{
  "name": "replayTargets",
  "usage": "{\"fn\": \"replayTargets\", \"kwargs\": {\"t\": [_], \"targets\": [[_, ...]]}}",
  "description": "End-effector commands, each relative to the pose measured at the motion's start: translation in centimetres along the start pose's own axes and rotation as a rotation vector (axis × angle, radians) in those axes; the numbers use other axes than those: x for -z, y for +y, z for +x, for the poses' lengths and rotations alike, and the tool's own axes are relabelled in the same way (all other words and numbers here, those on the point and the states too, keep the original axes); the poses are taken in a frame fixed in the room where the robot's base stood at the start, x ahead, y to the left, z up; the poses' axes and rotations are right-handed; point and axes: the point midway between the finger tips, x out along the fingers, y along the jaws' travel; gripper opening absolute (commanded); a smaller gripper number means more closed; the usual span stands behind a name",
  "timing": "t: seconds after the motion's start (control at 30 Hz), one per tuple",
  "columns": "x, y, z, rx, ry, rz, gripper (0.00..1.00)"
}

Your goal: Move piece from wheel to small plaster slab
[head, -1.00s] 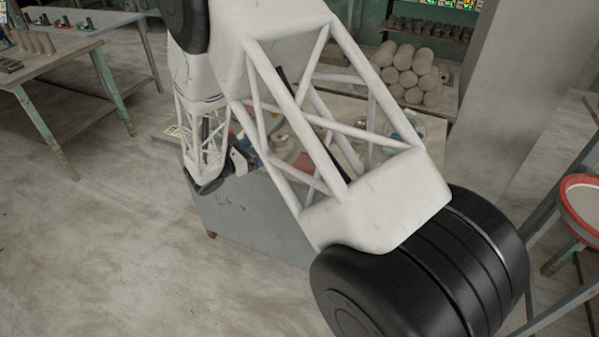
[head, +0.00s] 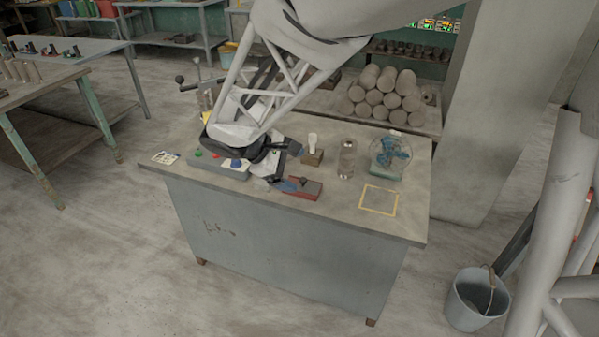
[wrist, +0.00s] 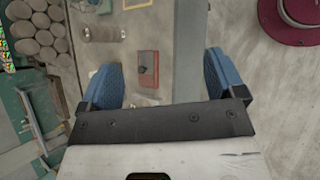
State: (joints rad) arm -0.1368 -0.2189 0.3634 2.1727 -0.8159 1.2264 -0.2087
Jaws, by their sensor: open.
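My gripper (wrist: 160,82) is open in the wrist view, its two blue fingers spread with nothing between them. It points down over the front part of the grey workbench. In the head view its blue fingertips (head: 287,184) show beside a red block (head: 307,192) on the bench. The wrist view shows this red block (wrist: 148,72) from above, with a dark knob on it, well below the fingers. I cannot make out the wheel, the piece or the small plaster slab with certainty. My arm hides part of the bench.
The bench (head: 300,225) also holds a control box (head: 218,168), a jar (head: 347,158), a blue fan (head: 391,153) and a yellow square outline (head: 379,199). A bucket (head: 476,300) stands on the floor at right. A red disc (wrist: 300,14) shows at the wrist view's upper right.

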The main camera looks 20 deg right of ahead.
Motion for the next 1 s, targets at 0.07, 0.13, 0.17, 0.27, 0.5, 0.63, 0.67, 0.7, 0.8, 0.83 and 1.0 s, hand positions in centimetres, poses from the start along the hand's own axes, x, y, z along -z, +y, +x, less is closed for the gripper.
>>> {"fn": "replayTargets", "kwargs": {"t": [0.07,0.13,0.17,0.27,0.5,0.63,0.67,0.7,0.8,0.83,1.0], "targets": [[-2.0,-1.1,-0.5,0.052,0.051,0.073,0.89],[-3.5,-2.1,-0.9,0.098,0.096,0.137,0.89],[-4.0,-2.6,-1.1,0.118,0.115,0.163,0.89],[-6.0,-4.1,-1.7,0.182,0.179,0.255,0.89],[-9.8,-7.9,-3.4,0.338,0.334,0.476,0.89],[-11.7,-10.0,-4.4,0.42,0.421,0.595,0.89],[-12.0,-10.4,-4.6,0.439,0.44,0.621,0.89],[-12.5,-11.0,-4.9,0.464,0.465,0.656,0.89],[-13.5,-12.3,-5.6,0.52,0.521,0.734,0.89],[-13.7,-12.6,-5.8,0.534,0.537,0.753,0.89],[-14.6,-13.9,-6.5,0.593,0.595,0.834,0.89]]}}
